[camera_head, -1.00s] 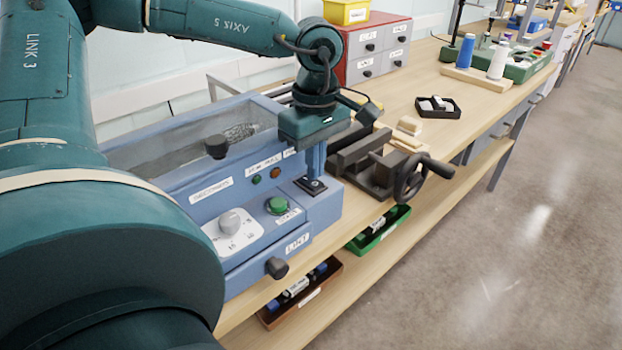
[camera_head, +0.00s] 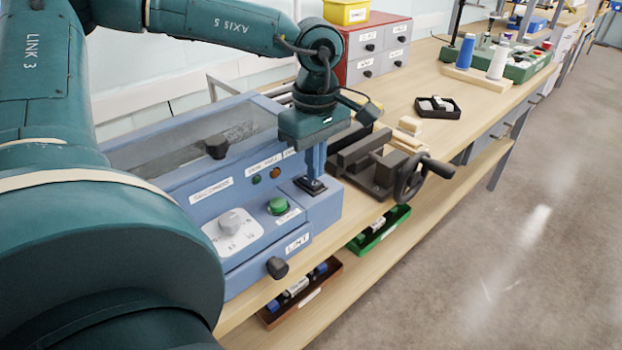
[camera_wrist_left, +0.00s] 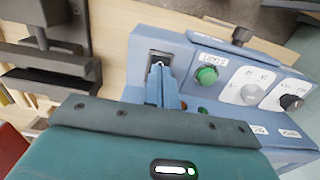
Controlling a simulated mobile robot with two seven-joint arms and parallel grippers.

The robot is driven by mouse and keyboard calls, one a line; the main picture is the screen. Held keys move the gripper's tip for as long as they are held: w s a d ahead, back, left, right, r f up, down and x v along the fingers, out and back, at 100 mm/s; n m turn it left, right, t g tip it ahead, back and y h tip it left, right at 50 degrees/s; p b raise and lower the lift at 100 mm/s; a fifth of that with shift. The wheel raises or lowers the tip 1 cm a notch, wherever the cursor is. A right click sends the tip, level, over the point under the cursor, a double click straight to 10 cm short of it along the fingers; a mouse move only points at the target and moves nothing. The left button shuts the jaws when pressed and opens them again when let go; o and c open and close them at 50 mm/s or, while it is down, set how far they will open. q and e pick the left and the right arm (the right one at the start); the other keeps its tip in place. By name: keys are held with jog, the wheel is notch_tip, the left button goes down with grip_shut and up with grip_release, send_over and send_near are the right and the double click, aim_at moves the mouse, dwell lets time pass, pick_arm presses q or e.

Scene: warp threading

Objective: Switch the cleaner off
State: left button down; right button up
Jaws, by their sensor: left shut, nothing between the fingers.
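The cleaner is a blue box (camera_head: 235,245) on the bench with a clear lid, seen at lower left in the head view. Its front carries a black switch (camera_head: 320,182), a green button (camera_head: 278,205) and a grey dial (camera_head: 233,222). In the left wrist view the switch's dark plate (camera_wrist_left: 153,57) and the green button (camera_wrist_left: 207,75) show. My left gripper (camera_head: 311,180) points down with its fingers shut and empty, tips at the switch. The fingertips (camera_wrist_left: 158,68) cover much of the switch, so its position cannot be told. My right gripper is not in view.
A dark vise (camera_head: 375,165) with a handwheel stands right of the cleaner. Behind are a red-and-grey drawer cabinet (camera_head: 362,50) and a small black tray (camera_head: 437,107). Green (camera_head: 383,230) and brown (camera_head: 305,295) bins sit on the lower shelf. Floor at right is clear.

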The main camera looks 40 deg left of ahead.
aim_at(315, 184)
pick_arm(q)
jog(key=shift+f+b, duration=1)
dwell(0.7)
jog(key=shift+r, duration=0.1)
jog(key=shift+r+p, duration=2.15)
jog(key=shift+r, duration=1.3)
